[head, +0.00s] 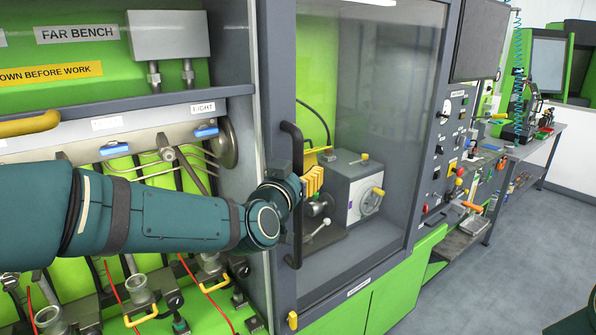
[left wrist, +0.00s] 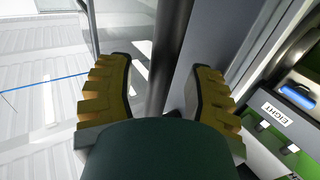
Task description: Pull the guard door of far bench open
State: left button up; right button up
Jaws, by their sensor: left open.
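The guard door (head: 375,130) of the far bench is a tall glazed panel in a grey frame and looks shut. Its dark vertical bar handle (head: 292,140) is on the left side of the frame. My left gripper (head: 312,180) is at the handle's middle height, its yellow fingers seen against the glass. In the left wrist view the open fingers (left wrist: 160,92) stand on either side of the dark handle bar (left wrist: 166,45), with gaps to both. My palm hides the bar's lower part, so depth between the fingers is unclear. My right gripper is not in view.
Left of the door is an open bay with a blue-levered rail (head: 115,149) and several injector fittings. A sign reads FAR BENCH (head: 77,34). Behind the glass is a grey pump unit (head: 350,190). A control panel (head: 452,140) is at right; floor (head: 520,250) is clear there.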

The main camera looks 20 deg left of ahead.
pick_arm(q)
jog(key=shift+w, duration=0.15)
grip_shut()
jog(key=shift+d, duration=0.15)
